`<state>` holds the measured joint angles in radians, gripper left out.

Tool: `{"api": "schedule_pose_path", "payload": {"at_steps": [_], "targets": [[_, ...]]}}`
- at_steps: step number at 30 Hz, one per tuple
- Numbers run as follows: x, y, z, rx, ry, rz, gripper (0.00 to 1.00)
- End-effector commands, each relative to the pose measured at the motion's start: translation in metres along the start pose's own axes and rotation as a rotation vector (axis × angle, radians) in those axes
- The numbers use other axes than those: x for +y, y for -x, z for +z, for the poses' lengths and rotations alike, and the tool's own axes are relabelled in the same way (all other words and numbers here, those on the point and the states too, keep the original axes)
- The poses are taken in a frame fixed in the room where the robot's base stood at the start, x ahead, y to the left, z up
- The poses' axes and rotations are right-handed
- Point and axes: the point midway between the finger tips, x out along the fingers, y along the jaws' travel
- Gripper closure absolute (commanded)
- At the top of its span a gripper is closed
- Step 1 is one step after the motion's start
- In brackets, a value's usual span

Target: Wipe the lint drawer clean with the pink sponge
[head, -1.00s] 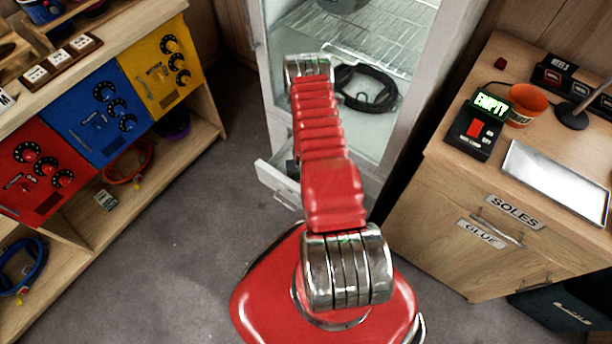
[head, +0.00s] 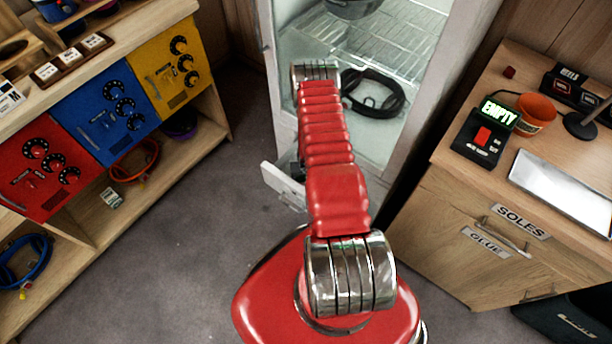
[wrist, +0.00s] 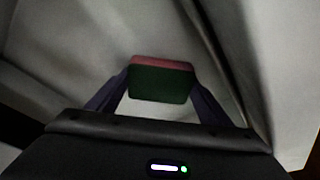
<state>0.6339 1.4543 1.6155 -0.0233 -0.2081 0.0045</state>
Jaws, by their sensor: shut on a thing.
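The lint drawer (head: 284,186) is a white drawer pulled out at the foot of the pale glass-fronted cabinet. Its inside is mostly hidden behind my red arm in the head view. In the wrist view, my gripper (wrist: 160,88) is shut on the pink sponge (wrist: 160,63), which has a pink layer above a dark green one. Pale, dim surfaces surround the sponge there. I cannot tell whether it touches them. In the head view the gripper and sponge are hidden behind the arm.
The glass-fronted cabinet (head: 440,70) holds a wire rack and a black coiled loop (head: 372,94). A wooden counter (head: 455,165) with a lit EMPTY box (head: 484,132) stands at right. A shelf unit (head: 190,150) stands at left. Grey floor between is clear.

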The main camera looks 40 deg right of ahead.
Motion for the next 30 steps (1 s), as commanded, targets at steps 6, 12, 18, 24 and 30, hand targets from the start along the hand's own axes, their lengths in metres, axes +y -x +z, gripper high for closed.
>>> {"api": "schedule_pose_path", "payload": {"at_steps": [6,12,18,24,30], "targets": [[0.011,0.002,0.019,-0.018,-0.002,0.001,0.52],[0.02,0.005,0.029,-0.02,-0.001,0.001,0.51],[0.024,0.007,0.033,-0.02,-0.001,0.0,0.51],[0.024,0.007,0.032,-0.019,-0.001,0.0,0.52],[0.029,0.008,0.035,-0.019,-0.002,0.001,0.52]]}}
